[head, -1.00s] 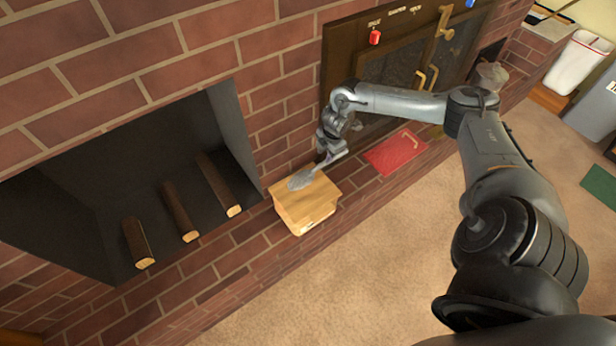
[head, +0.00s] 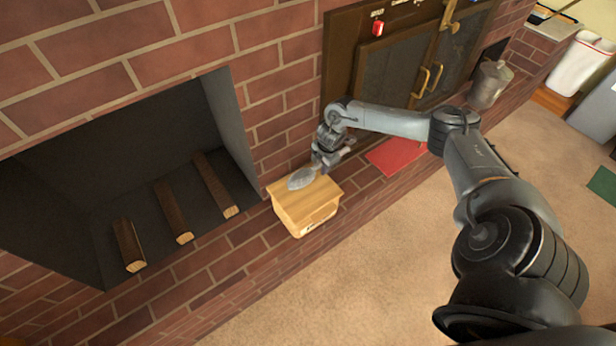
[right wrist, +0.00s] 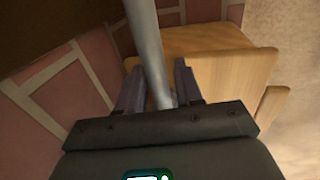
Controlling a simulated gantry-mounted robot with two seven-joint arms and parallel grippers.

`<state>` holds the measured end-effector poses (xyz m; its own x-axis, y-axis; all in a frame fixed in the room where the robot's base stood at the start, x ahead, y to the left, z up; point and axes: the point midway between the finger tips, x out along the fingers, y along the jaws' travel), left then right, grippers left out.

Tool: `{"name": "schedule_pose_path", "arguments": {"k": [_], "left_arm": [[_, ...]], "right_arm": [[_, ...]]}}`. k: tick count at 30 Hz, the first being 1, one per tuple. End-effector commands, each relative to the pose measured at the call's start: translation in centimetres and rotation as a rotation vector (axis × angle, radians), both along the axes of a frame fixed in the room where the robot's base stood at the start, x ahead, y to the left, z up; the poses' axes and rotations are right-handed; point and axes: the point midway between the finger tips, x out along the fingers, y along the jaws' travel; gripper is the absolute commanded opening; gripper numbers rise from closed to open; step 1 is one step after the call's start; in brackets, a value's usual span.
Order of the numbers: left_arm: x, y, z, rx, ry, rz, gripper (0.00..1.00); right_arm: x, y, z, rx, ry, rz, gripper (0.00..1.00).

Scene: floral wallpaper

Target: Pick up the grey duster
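The grey duster (head: 303,178) lies at the top of a wooden box (head: 296,204), its head over the box's left part. Its handle points up and right to my right gripper (head: 326,164). In the right wrist view the duster's grey handle (right wrist: 147,40) runs down between the two fingers of my right gripper (right wrist: 158,80). The fingers stand apart on either side of the handle, with narrow gaps showing. The handle's lower end is hidden by the gripper body. My left gripper is not in view.
The box stands on a brick ledge (head: 255,262) beside a fireplace opening with several logs (head: 174,212). A dark cabinet (head: 390,75) rises behind my arm. Carpet in front is clear.

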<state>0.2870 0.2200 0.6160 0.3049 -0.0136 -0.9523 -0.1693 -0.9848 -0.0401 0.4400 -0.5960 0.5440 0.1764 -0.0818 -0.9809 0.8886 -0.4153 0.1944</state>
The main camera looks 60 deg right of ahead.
Motion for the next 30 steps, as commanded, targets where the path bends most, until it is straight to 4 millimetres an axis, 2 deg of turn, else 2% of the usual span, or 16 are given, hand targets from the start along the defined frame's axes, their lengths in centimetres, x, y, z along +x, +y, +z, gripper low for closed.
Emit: {"name": "schedule_pose_path", "arguments": {"k": [6, 13, 23, 30], "left_arm": [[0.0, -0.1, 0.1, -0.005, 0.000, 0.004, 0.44], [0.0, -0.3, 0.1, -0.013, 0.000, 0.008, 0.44], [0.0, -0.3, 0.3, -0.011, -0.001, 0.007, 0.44], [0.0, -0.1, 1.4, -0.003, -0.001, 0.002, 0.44]], "right_arm": [[0.0, 0.0, 0.1, -0.001, 0.000, 0.000, 0.35], [0.0, -0.1, 0.0, -0.001, 0.000, 0.000, 0.00], [0.0, -0.1, 0.3, -0.001, 0.000, 0.000, 0.00], [0.0, -0.1, 2.0, -0.002, -0.001, 0.000, 0.00]]}}
